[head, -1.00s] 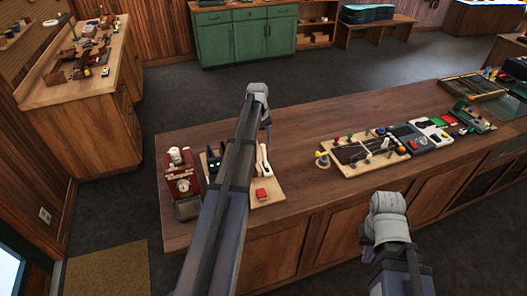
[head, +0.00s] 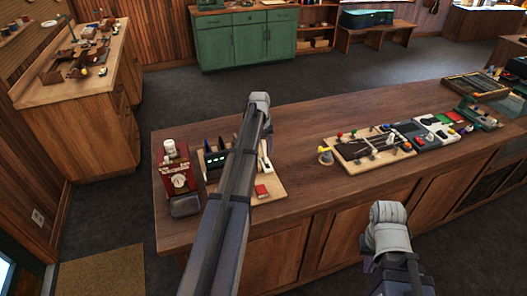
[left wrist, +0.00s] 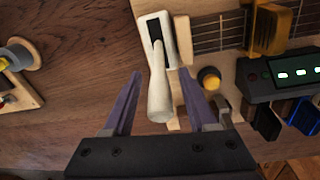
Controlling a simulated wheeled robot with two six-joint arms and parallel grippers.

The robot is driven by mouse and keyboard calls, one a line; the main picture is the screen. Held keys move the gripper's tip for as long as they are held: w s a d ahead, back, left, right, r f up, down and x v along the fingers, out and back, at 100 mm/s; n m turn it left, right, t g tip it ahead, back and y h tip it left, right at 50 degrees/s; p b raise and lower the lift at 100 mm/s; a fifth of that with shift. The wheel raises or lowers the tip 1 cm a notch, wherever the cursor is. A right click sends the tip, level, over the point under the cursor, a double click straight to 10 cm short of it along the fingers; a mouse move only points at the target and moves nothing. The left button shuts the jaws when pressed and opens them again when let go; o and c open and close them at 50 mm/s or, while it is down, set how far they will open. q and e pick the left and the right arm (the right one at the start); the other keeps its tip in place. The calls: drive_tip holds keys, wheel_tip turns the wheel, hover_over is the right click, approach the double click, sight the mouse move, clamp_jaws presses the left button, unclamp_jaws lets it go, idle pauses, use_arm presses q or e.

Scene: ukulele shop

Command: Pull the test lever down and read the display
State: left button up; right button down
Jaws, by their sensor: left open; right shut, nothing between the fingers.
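The white test lever (left wrist: 158,85) stands on a wooden board at the left end of the counter; it also shows in the head view (head: 265,163), right of my left arm. In the left wrist view my left gripper (left wrist: 162,88) is open, with one purple finger on each side of the lever's handle. The fingers look apart from the handle. The display (left wrist: 290,75) is a dark box with lit pale segments; in the head view (head: 214,157) it is left of my arm, too small to read. My right gripper (head: 367,243) shows only partly, above the counter front, shut and empty.
A red device (head: 177,168) with a dial stands at the counter's left end. A fretted board (head: 362,150) and other tools lie further right. The counter (head: 300,185) between the boards is clear. A yellow knob (left wrist: 209,78) is close right of the lever.

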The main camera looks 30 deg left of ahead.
use_arm(q)
clamp_jaws()
idle(0.3)
idle(1.1)
